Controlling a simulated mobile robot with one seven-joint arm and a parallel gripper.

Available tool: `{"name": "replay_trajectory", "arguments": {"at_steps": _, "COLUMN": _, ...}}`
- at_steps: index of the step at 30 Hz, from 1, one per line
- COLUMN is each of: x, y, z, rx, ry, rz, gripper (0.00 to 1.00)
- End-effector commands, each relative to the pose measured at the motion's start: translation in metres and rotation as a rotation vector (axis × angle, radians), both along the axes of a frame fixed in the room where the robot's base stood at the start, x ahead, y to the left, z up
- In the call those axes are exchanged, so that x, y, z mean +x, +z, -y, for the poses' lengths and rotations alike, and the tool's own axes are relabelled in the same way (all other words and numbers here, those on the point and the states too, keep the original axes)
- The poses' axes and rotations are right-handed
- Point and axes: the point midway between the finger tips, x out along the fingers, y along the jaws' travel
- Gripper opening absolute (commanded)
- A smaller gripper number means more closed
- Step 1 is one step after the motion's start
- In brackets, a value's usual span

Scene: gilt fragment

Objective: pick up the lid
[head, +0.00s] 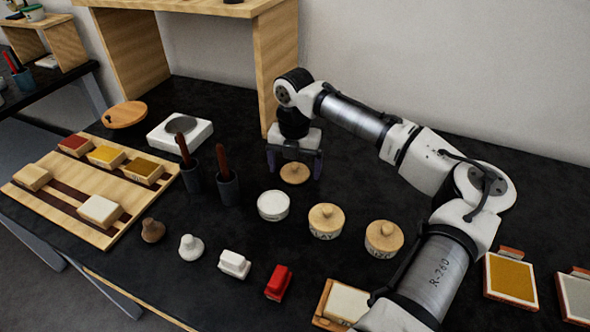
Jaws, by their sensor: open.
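A small round wooden lid (294,174) with a knob on top lies on the black table, right of centre. My gripper (294,163) points down over it, with its two fingers apart on the left and right of the lid. The fingers do not appear to be closed on it, and I cannot tell the exact height of the fingertips above the table. A round white jar (273,206) without a knobbed top stands just in front of the lid.
Two jars with wooden lids, one (326,221) and another (384,239), stand to the front right. Dark cups (228,188) with brown handles stand left. A wooden shelf (272,70) rises behind. A wooden board (60,207) with blocks lies far left.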

Motion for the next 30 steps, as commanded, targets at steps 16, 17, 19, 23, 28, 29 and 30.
{"name": "replay_trajectory", "arguments": {"at_steps": 16, "x": 0.0000, "y": -0.0034, "z": -0.0001, "rx": 0.000, "ry": 0.000, "rz": 0.001, "gripper": 0.54}}
{"name": "replay_trajectory", "arguments": {"at_steps": 17, "x": 0.0000, "y": -0.0034, "z": -0.0001, "rx": 0.000, "ry": 0.000, "rz": 0.001, "gripper": 0.50}}
{"name": "replay_trajectory", "arguments": {"at_steps": 19, "x": 0.0000, "y": -0.0033, "z": -0.0001, "rx": 0.000, "ry": 0.000, "rz": 0.001, "gripper": 0.42}}
{"name": "replay_trajectory", "arguments": {"at_steps": 23, "x": 0.0000, "y": -0.0032, "z": -0.0001, "rx": 0.000, "ry": 0.000, "rz": 0.001, "gripper": 0.42}}
{"name": "replay_trajectory", "arguments": {"at_steps": 28, "x": 0.0002, "y": -0.0009, "z": -0.0001, "rx": 0.000, "ry": 0.000, "rz": 0.001, "gripper": 0.42}}
{"name": "replay_trajectory", "arguments": {"at_steps": 29, "x": 0.0003, "y": 0.0004, "z": -0.0001, "rx": 0.000, "ry": 0.000, "rz": 0.001, "gripper": 0.42}}
{"name": "replay_trajectory", "arguments": {"at_steps": 30, "x": 0.0005, "y": 0.0029, "z": -0.0003, "rx": 0.001, "ry": 0.000, "rz": 0.002, "gripper": 0.42}}
